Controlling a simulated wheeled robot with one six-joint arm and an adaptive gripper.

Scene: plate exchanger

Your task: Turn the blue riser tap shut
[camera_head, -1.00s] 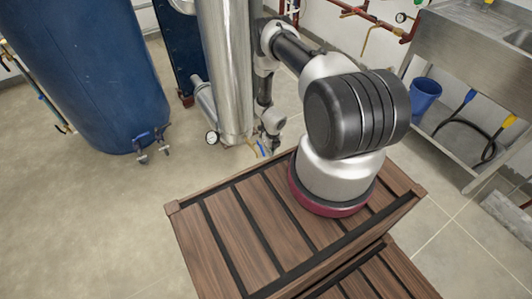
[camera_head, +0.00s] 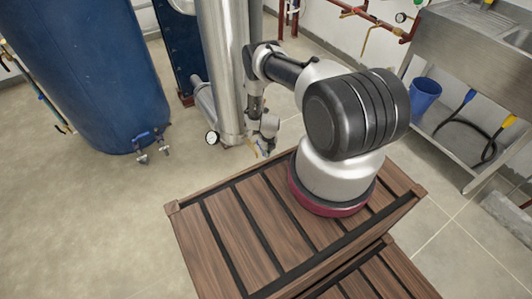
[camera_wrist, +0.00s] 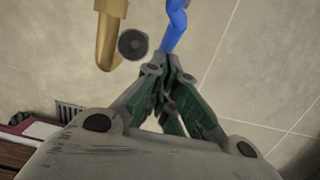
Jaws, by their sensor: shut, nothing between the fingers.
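The blue tap lever (camera_wrist: 174,28) is at the top middle of the wrist view, a wavy blue handle. A brass spout (camera_wrist: 109,35) and a dark round end piece (camera_wrist: 132,44) are just left of it. My gripper (camera_wrist: 166,70) is shut and empty, its fingertips right by the lower end of the lever; I cannot tell whether they touch it. In the head view my gripper (camera_head: 265,151) is low beside the foot of the steel column (camera_head: 222,75), and it hides most of the tap there.
A dial gauge (camera_head: 212,137) sticks out at the column's left. A large blue tank (camera_head: 90,70) stands further left. The wooden slatted platform (camera_head: 215,245) is in front. A steel sink bench (camera_head: 465,50) with a blue bucket (camera_head: 424,95) is at the right. Floor between is clear.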

